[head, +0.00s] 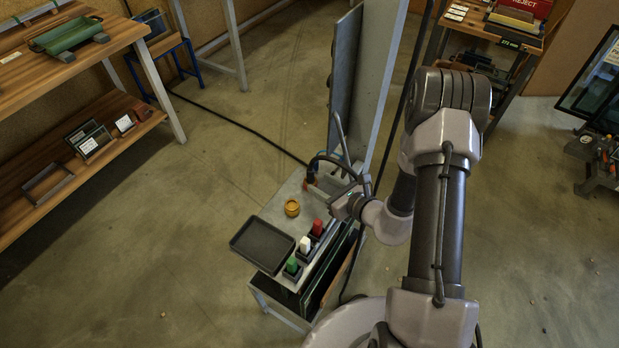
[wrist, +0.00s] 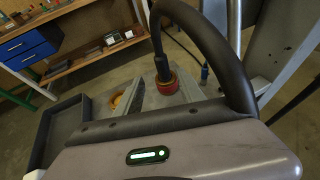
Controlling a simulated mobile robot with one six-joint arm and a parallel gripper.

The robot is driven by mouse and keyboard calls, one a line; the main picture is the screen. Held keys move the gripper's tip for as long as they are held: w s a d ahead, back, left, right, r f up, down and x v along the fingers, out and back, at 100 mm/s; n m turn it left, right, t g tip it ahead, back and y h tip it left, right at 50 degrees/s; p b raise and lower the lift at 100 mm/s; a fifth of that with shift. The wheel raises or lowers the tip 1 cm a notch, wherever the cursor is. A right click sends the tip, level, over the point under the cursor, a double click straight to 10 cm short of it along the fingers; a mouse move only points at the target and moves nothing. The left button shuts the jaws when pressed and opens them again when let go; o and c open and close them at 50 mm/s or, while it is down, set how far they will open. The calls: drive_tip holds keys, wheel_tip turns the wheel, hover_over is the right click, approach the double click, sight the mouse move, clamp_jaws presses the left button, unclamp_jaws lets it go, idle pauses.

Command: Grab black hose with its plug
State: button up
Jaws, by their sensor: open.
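The black hose (head: 325,159) arcs over the back of the small grey bench in the head view. Its end goes down into a black plug (wrist: 162,67) with a red-orange collar (wrist: 167,84) in the wrist view; the plug looks upright. The plug also shows, small and orange-brown, in the head view (head: 311,173). My gripper (head: 318,190) is open and low over the bench, beside the plug. In the wrist view its grey fingers show on either side of the collar. Whether they touch it, I cannot tell. My gripper's body hides their lower parts.
The bench top (head: 268,212) holds a yellow-orange round part (head: 292,208), a black tray (head: 263,244), and red (head: 317,227), white (head: 304,243) and green (head: 291,265) pieces in dark holders. A tall grey upright panel (head: 345,85) stands behind.

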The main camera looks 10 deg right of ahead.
drive_tip(key=b, duration=0.3)
approach(304, 172)
drive_tip(key=w+a, duration=0.4)
drive_tip(key=shift+w+a+r, duration=0.25)
drive_tip(key=shift+a+r, duration=0.15)
drive_tip(key=shift+r, duration=0.1)
clamp_jaws()
